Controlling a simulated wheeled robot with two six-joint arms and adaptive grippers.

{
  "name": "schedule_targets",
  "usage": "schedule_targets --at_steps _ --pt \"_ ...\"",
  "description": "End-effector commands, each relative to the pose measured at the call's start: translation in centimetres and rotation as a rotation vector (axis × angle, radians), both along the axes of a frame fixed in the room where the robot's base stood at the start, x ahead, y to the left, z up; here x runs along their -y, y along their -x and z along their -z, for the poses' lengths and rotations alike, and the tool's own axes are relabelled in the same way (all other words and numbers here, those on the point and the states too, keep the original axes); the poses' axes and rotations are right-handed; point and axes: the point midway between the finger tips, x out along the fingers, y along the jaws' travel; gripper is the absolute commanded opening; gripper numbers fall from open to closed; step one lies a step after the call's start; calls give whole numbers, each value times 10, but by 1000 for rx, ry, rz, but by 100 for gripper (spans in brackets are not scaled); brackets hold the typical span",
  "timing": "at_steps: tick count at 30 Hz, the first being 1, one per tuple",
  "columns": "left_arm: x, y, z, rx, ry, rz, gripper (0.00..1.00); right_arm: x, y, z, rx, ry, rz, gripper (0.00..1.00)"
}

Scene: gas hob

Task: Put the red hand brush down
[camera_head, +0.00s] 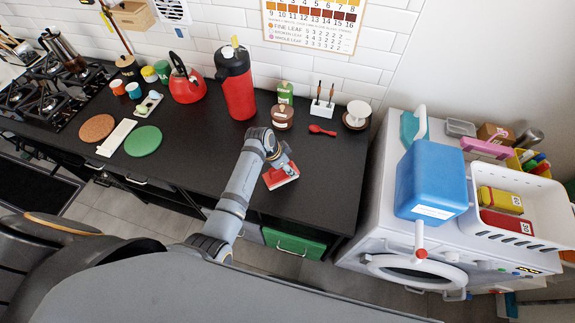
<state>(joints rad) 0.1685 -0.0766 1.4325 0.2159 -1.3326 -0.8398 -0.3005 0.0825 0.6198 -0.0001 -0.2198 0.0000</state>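The red hand brush (280,182), red with a pale part, is at the front of the dark counter (220,170), right of the middle. My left gripper (287,168) is at the brush's upper side and appears shut on it. The fingertips are small and partly hidden by the wrist. I cannot tell whether the brush touches the counter or hangs just above it. My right gripper is not in view.
A red flask (236,85), a brown jar (283,118) and a small red spoon (322,130) stand or lie behind. A green round mat (143,141) lies left. The counter right of the brush is clear up to the white washing machine (375,215).

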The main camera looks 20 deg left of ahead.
Motion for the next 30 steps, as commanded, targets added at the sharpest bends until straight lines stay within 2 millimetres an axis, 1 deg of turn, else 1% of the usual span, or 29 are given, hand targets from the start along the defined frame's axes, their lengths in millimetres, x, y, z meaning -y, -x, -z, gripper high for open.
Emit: schedule_targets --at_steps 5,8,11,15,18,21,25,30 --pt "0 0 -2 1 0 0 46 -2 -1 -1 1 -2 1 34" --pt "-3 2 -12 2 -1 0 46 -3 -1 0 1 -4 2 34" --pt "-10 8 -31 4 -2 0 46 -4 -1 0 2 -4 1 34" --pt "-20 17 -64 5 -2 0 46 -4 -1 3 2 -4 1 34" --pt "-26 23 -84 3 -1 0 46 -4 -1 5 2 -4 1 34" --pt "-31 27 -100 3 -1 0 46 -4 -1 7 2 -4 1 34" --pt "-33 30 -111 0 0 1 46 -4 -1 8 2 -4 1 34" --pt "-34 31 -114 0 0 1 46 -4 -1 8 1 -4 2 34"
